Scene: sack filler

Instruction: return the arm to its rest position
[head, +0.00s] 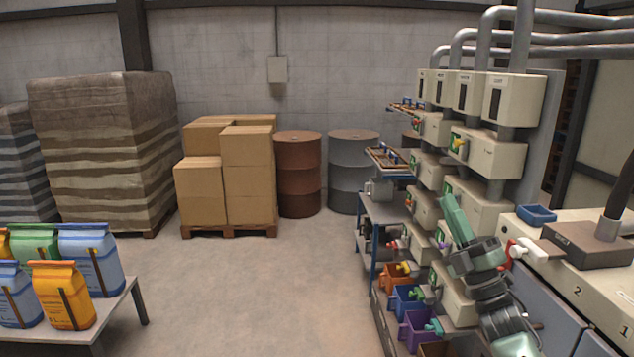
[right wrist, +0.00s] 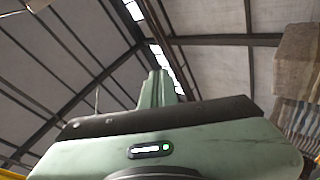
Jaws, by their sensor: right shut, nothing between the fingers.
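My right gripper (head: 454,213) shows at the right of the head view, its green fingers pointing up and slightly left. It is shut and empty, in front of the cream filler machine (head: 480,207). In the right wrist view the closed fingers (right wrist: 158,88) point up toward the roof beams, with nothing held between them. My right arm comes in from the bottom right of the head view. My left gripper does not show.
A cream counter (head: 590,270) with a blue tray (head: 536,214) stands right of the arm. Coloured bins (head: 408,300) sit low beside the machine. Sacks (head: 65,295) stand on a table (head: 115,305) at left. The middle floor (head: 240,285) is clear. Boxes (head: 247,180) and drums (head: 298,175) stand behind.

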